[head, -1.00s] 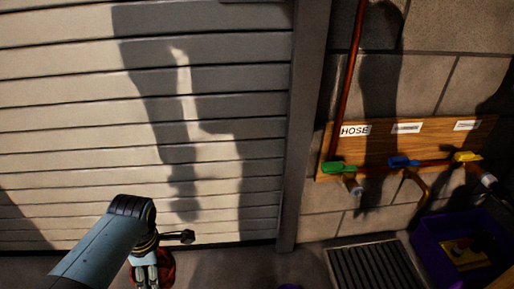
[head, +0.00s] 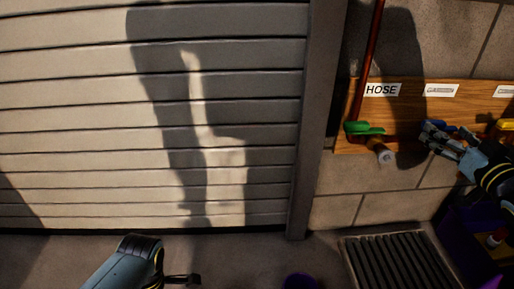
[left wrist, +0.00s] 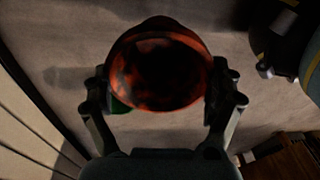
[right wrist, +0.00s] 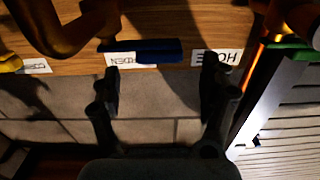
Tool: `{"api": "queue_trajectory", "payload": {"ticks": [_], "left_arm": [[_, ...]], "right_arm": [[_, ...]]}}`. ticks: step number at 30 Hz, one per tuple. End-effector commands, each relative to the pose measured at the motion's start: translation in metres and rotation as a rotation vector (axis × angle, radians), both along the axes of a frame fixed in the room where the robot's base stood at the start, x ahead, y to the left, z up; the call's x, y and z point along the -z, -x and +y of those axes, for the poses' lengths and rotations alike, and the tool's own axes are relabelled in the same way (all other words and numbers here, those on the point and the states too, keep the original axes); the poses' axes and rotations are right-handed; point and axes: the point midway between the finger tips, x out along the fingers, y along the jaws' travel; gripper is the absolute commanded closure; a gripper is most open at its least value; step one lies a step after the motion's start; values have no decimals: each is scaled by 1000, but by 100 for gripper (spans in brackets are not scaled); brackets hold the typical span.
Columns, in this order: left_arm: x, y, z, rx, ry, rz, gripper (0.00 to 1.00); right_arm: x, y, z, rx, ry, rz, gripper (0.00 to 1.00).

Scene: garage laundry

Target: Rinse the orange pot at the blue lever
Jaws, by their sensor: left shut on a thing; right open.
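The orange pot (left wrist: 195,88) is between the fingers of my left gripper (left wrist: 162,92), its dark opening facing the left wrist camera. My left gripper is shut on it. The pot and the left fingers are out of the head view, where only my left arm shows low at left. My right gripper (head: 433,133) is open at the tap board. The blue lever (right wrist: 145,50) lies just ahead of the right fingers (right wrist: 162,78) in the right wrist view, between them in the picture; contact cannot be told. In the head view my gripper largely hides it.
The wooden board (head: 400,98) also carries the green lever (head: 365,128) at left and the yellow lever (head: 507,125) at right. A floor grate (head: 398,262) lies below, with a purple crate (head: 458,228) to its right. A purple thing (head: 300,281) is at the bottom edge.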

Motion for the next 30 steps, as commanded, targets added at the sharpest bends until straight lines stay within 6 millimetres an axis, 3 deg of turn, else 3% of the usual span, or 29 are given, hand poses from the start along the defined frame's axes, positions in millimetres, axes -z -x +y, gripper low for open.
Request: {"api": "queue_trajectory", "payload": {"ticks": [1, 9, 21, 30], "left_arm": [[15, 6, 0, 0, 0, 13, 39], [18, 8, 0, 0, 0, 16, 39], [19, 8, 0, 0, 0, 17, 39], [19, 8, 0, 0, 0, 17, 39]], "right_arm": [[7, -11, 0, 2, 0, 3, 21], [0, -46, 3, 3, 0, 0, 21], [0, -53, 4, 2, 0, 2, 21], [1, -53, 4, 2, 0, 2, 59]]}}
